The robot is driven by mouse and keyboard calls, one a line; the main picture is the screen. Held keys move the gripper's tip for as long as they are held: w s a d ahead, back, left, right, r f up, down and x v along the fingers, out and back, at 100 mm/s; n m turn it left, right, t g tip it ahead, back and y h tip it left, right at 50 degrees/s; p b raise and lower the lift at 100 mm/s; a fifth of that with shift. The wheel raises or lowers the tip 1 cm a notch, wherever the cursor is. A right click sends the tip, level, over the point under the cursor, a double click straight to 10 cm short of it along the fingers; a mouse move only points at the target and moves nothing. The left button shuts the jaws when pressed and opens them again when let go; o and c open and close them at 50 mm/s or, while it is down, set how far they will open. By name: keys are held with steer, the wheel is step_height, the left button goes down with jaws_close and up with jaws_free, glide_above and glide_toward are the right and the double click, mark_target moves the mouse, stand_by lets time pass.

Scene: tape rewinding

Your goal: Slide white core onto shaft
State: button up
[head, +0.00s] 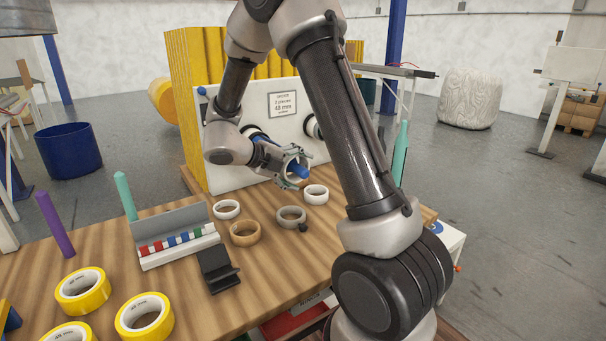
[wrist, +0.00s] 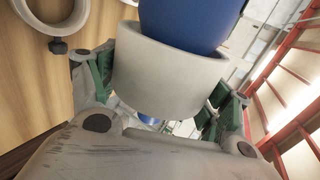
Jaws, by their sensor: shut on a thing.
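My gripper (head: 292,168) is shut on a white core (wrist: 170,78), with green-padded fingers on both sides of it. The core also shows in the head view as a pale ring (head: 291,158), partly covered by the fingers. The blue shaft (wrist: 190,22) enters the core from the top in the wrist view. A blue end (head: 299,171) shows in the ring's opening in the head view, and some blue shows below the core in the wrist view. The core appears to be around the shaft. How far along it sits, I cannot tell.
Loose rings lie below the gripper: white (head: 316,194), grey (head: 291,217), tan (head: 245,233) and another white (head: 227,209). A white panel (head: 225,160) stands behind. Yellow tape rolls (head: 145,317) lie front left. A teal post (head: 125,195) stands left.

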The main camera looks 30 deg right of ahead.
steer(key=shift+w+a, duration=0.15)
steer(key=shift+w, duration=4.35)
steer(key=shift+w+a, duration=0.15)
steer(key=shift+w, duration=4.35)
steer(key=shift+w, duration=0.15)
steer(key=shift+w, duration=0.35)
steer(key=shift+f, duration=0.1)
steer(key=o, duration=1)
steer(key=shift+o, duration=0.2)
